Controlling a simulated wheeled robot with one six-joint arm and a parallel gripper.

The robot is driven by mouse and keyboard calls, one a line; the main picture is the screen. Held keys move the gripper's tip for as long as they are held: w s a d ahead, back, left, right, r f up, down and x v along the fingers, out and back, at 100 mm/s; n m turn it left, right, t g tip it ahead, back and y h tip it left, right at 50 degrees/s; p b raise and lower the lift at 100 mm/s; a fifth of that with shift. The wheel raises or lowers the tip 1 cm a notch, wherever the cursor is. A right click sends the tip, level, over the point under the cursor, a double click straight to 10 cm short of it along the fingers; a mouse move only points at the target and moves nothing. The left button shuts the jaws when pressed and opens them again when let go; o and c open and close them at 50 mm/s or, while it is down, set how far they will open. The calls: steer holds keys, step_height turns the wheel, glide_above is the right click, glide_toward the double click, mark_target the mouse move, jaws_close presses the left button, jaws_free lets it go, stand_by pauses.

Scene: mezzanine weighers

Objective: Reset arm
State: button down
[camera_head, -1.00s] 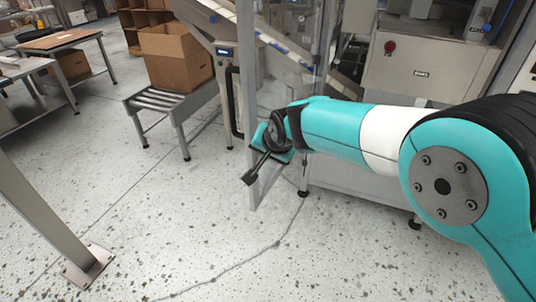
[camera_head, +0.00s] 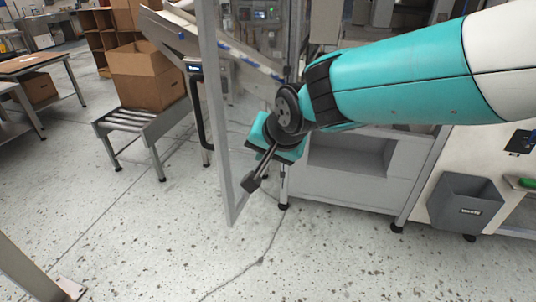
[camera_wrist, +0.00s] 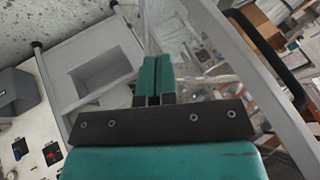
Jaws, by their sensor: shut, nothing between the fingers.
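My gripper shows in the wrist view (camera_wrist: 154,82) with its two teal fingers side by side, shut and with nothing between them. In the head view my gripper (camera_head: 251,182) hangs at the end of my teal and white arm, pointing down and to the left. It is in front of the clear-panelled machine guard (camera_head: 222,120), above the floor. I cannot tell whether it touches the guard's frame. My upper arm runs out of the picture at the right.
A cardboard box (camera_head: 147,76) stands on a roller conveyor (camera_head: 125,119) at the left. A grey bin (camera_head: 465,203) hangs on the machine at the right. A table (camera_head: 28,63) is at the far left. The speckled floor (camera_head: 150,235) in front is open.

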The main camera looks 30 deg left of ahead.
steer(key=shift+s+d+r, duration=0.1)
steer(key=shift+d+r, duration=0.2)
steer(key=s+d+r+n+g+h, duration=0.1)
steer(key=d+r, duration=0.2)
steer(key=d, duration=0.8)
steer(key=s+d+r+n, duration=0.1)
steer(key=d+r, duration=0.3)
steer(key=d, duration=0.7)
steer(key=s+d+n+g+h, duration=0.1)
steer(key=s+d+g, duration=0.1)
steer(key=s+d, duration=1.3)
steer(key=shift+s+d+f+n+g, duration=0.25)
steer(key=shift+d+f+n, duration=0.2)
steer(key=shift+d, duration=0.4)
steer(key=shift+w+d, duration=0.1)
